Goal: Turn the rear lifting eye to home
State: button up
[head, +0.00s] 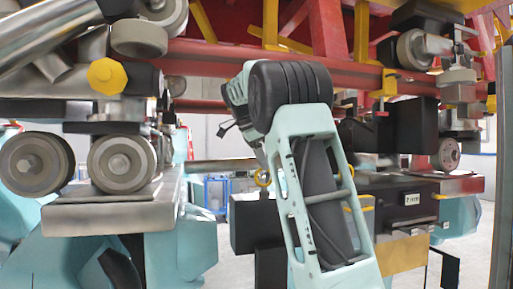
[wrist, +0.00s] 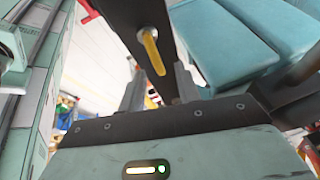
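A yellow lifting eye (wrist: 152,50) shows in the wrist view as a narrow loop seen nearly edge-on, against a dark bar (wrist: 128,18). My gripper (wrist: 159,86) has its two grey fingers apart, with nothing visible held between them. The eye appears beyond the fingertips, roughly in line with the gap, and looks apart from them. My arm hides the fingers in the head view.
Train wheels (head: 122,163) and a metal plate (head: 110,208) stand at left. Dark boxes and a yellow panel (head: 402,254) are at right. In the wrist view, teal panels (wrist: 225,45) sit close to the right finger.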

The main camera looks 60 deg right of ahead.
jog(key=v, duration=1.1)
jog(key=shift+r, duration=0.2)
dwell(0.4)
